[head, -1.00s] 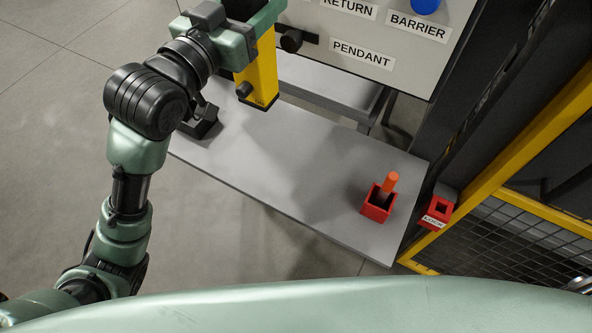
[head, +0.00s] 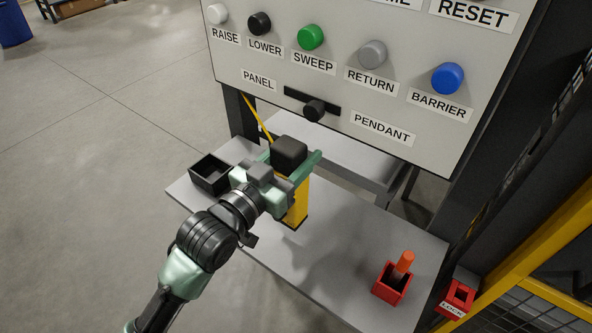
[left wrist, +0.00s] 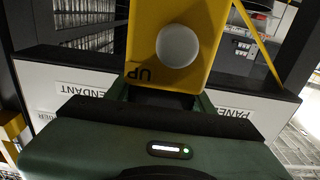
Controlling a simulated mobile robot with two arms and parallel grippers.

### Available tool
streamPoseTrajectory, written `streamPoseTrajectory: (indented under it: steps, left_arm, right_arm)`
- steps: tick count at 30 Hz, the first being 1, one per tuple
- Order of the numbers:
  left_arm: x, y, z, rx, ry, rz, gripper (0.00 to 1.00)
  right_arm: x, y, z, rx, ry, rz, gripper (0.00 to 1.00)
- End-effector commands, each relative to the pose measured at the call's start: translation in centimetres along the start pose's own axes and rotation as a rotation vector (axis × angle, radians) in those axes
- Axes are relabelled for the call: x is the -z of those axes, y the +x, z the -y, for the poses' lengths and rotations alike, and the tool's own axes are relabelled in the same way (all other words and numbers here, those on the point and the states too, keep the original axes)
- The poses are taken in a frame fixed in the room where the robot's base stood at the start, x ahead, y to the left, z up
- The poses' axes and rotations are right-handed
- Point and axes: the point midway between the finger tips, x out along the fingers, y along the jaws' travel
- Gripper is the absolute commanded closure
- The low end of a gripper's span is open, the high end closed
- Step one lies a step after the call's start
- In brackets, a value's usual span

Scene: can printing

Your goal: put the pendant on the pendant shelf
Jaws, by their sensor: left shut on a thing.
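The pendant (head: 298,206) is a yellow upright block in the head view. My left gripper (head: 288,170) is shut on it and partly covers its upper part. The left wrist view shows the yellow pendant (left wrist: 212,65) close up, with a white round button and the word UP. The grey shelf (head: 335,285) lies below the pendant in the head view. I cannot tell whether the pendant's dark lower end touches the shelf. My right gripper is not in view.
A black open tray (head: 211,174) sits at the shelf's left end. A red box (head: 391,284) with an orange stick (head: 404,262) stands at its right. A red LOCK holder (head: 459,299) is beside the shelf. The button panel (head: 340,95) rises behind it.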

Motion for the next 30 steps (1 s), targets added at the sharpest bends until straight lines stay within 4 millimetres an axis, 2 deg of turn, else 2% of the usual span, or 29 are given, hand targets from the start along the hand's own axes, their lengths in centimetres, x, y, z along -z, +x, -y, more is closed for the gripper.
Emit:
streamPoseTrajectory:
  steps: [2, 10, 23, 24, 26, 30]
  left_arm:
    - [-0.4, 0.0, 0.0, 0.000, 0.000, -0.003, 1.00]
    - [-4.0, -0.1, 0.0, 0.001, 0.000, -0.002, 1.00]
    - [-4.7, -0.1, 0.0, 0.000, 0.001, -0.004, 1.00]
    - [-4.9, -0.2, 0.0, 0.000, 0.000, 0.000, 0.42]
    - [-4.8, -0.2, 0.0, 0.000, 0.000, 0.000, 0.26]
    - [-4.8, -0.2, 0.0, 0.000, 0.000, 0.000, 0.26]
  right_arm:
    - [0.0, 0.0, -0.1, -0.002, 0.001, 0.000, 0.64]
    - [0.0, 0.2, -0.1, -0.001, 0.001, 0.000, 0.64]
    - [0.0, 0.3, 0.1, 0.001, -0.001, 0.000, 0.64]
    - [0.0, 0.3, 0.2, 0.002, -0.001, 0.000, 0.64]
    - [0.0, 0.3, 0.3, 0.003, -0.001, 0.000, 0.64]
    - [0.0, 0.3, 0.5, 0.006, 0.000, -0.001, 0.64]
